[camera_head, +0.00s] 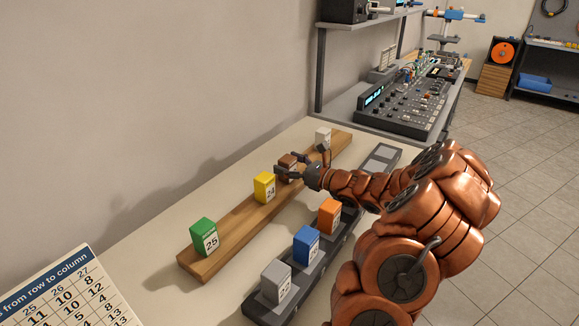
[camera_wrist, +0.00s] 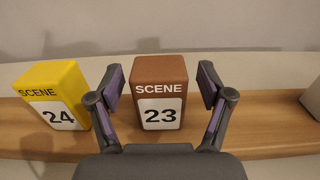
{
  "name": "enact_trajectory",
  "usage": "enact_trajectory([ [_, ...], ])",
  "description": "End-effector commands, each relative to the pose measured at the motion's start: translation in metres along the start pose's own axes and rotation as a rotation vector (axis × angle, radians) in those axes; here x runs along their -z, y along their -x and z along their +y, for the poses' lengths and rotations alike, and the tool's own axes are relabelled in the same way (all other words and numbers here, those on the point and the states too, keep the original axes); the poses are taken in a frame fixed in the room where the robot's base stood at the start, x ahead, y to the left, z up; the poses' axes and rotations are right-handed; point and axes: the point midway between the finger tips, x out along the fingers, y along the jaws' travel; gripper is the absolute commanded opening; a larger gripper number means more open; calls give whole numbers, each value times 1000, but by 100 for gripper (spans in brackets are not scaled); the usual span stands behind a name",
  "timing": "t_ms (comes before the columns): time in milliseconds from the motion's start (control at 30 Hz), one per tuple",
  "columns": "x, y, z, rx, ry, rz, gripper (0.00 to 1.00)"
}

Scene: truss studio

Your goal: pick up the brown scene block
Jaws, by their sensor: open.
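The brown scene block (camera_wrist: 159,72), marked SCENE 23, stands upright on the wooden plank. It also shows in the head view (camera_head: 287,160), partly hidden by my gripper. My gripper (camera_wrist: 160,85) is open, with one finger on each side of the brown block. Gaps show between the fingers and the block in the wrist view. In the head view my gripper (camera_head: 291,171) reaches in from the right at the block.
The yellow block 24 (camera_wrist: 56,92) stands close beside my left finger. A green block (camera_head: 204,236) and a white block (camera_head: 323,138) stand on the same plank (camera_head: 225,243). Grey, blue (camera_head: 306,245) and orange blocks sit in a dark rack in front. A wall rises behind.

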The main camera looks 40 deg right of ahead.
Motion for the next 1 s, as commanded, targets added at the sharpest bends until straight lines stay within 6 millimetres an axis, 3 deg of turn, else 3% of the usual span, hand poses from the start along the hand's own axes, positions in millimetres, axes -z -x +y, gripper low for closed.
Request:
enact_trajectory([
  [233, 0, -1, 0, 1, 1, 0, 79],
  [867, 0, 0, -1, 2, 2, 0, 14],
  [1000, 0, 0, -1, 2, 2, 0, 11],
])
